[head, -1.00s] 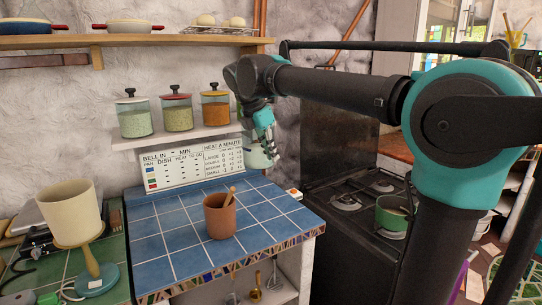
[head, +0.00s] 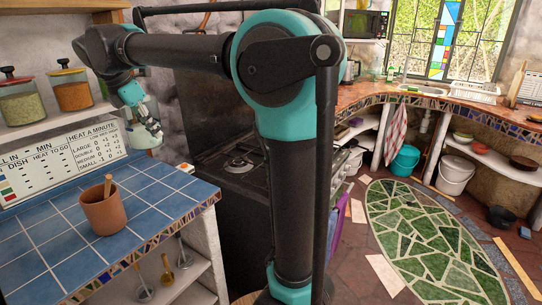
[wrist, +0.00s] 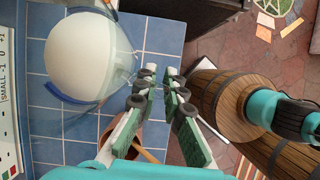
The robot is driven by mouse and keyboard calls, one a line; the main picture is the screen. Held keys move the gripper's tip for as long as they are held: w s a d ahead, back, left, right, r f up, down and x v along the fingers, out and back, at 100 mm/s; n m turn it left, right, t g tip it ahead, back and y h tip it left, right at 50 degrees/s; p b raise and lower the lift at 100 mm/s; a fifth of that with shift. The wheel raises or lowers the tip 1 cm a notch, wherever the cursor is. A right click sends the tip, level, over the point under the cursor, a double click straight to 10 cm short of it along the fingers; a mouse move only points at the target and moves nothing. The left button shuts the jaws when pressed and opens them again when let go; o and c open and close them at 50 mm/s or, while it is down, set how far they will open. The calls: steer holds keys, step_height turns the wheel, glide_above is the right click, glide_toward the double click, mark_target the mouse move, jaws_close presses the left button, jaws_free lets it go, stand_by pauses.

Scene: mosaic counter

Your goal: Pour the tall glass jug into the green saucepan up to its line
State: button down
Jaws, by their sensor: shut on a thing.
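My gripper (head: 152,126) is shut on the tall glass jug (head: 143,138), which hangs above the back right of the blue tiled counter. In the wrist view the jug (wrist: 82,57) is seen from above, with pale white contents filling its round mouth. My gripper's fingers (wrist: 159,76) are at the jug's right side, where its clear handle is hard to make out. The jug looks about upright. The green saucepan does not show in either view now; part of the stove (head: 240,160) is hidden behind my arm.
A terracotta pot (head: 102,212) with a wooden spoon stands on the blue tiled counter (head: 45,235). Lidded jars (head: 72,92) stand on a shelf at the left, above a printed chart (head: 60,165). Open floor with a green mosaic oval (head: 420,235) lies at the right.

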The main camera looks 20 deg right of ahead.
steer(key=w+d+f+m+g+y, duration=0.25)
steer(key=w+d+m, duration=0.25)
steer(key=d+m, duration=0.5)
steer(key=w+d+f+m+g+y, duration=0.25)
steer(key=w+d+m, duration=0.25)
steer(key=d+m, duration=0.45)
steer(key=w+d+f+m+g+y, duration=0.15)
steer(key=w+d+f+m, duration=0.3)
steer(key=d+m, duration=0.55)
steer(key=s+d+f+m+t, duration=0.1)
steer(key=d+m+t, duration=0.2)
steer(key=d+m, duration=0.6)
steer(key=s+d+f+m+t+h, duration=0.1)
steer(key=d+f+m+t, duration=0.1)
steer(key=d+m, duration=0.7)
steer(key=s+d+f+m+t, duration=0.1)
steer(key=d+f+m+t, duration=0.1)
steer(key=d+m, duration=0.8)
steer(key=d+t, duration=0.1)
steer(key=d, duration=0.6)
steer(key=shift+f+t, duration=0.15)
steer(key=shift+t, duration=0.2)
